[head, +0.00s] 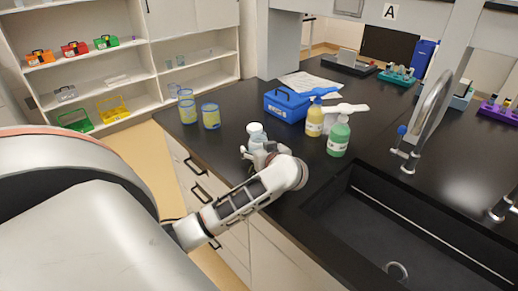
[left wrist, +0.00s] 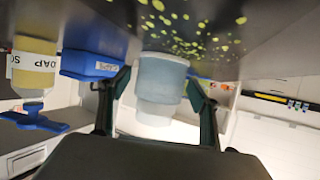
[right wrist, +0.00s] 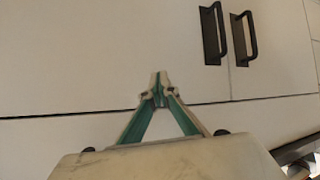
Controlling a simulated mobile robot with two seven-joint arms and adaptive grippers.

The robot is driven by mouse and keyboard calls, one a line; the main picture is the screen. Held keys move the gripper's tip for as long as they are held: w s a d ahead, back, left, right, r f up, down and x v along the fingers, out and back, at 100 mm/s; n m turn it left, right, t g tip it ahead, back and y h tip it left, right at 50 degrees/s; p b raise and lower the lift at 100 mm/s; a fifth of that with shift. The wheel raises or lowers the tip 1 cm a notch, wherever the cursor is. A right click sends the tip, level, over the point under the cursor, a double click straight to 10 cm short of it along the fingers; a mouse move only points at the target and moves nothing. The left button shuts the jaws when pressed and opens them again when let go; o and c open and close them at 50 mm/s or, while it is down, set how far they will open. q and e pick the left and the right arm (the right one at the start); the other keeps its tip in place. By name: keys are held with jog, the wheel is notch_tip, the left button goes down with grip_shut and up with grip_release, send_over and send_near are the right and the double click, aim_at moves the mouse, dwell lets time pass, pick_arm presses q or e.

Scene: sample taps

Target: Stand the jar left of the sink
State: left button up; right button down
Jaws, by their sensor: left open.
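The jar (head: 256,134), pale blue-grey with a whitish top, stands upright on the black counter, left of the sink (head: 425,238). My left gripper (head: 251,151) is at it, low over the counter. In the left wrist view, which is upside down, the jar (left wrist: 160,83) is between the two open fingers of my left gripper (left wrist: 160,80). The fingers seem not to press on it. My right gripper (right wrist: 157,88) shows only in the right wrist view; its fingertips meet with nothing between them, in front of white cabinet fronts.
A yellow soap bottle (head: 314,120) and a green bottle (head: 338,137) stand right of the jar. Bare counter lies between the jar and sink. A tap (head: 432,105) rises behind the sink.

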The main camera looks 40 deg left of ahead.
pick_arm(q)
jog(key=shift+r, duration=0.1)
jog(key=shift+d+r, duration=0.1)
jog(key=shift+d, duration=0.05)
jog(key=p+v, duration=0.1)
jog(key=v, duration=0.3)
jog(key=shift+s+d+r, duration=0.1)
jog(key=shift+s+d, duration=0.05)
jog(key=shift+d, duration=0.05)
jog(key=p+v, duration=0.1)
jog(key=v, duration=0.5)
jog(key=shift+s+d+r, duration=0.25)
jog(key=shift+d, duration=0.25)
pick_arm(e)
jog(key=shift+s+d+f+h, duration=0.1)
jog(key=shift+s+d+h, duration=0.15)
jog(key=shift+d, duration=0.2)
jog(key=shift+s+d+h, duration=0.15)
jog(key=shift+s+d, duration=0.05)
jog(key=shift+d, duration=0.2)
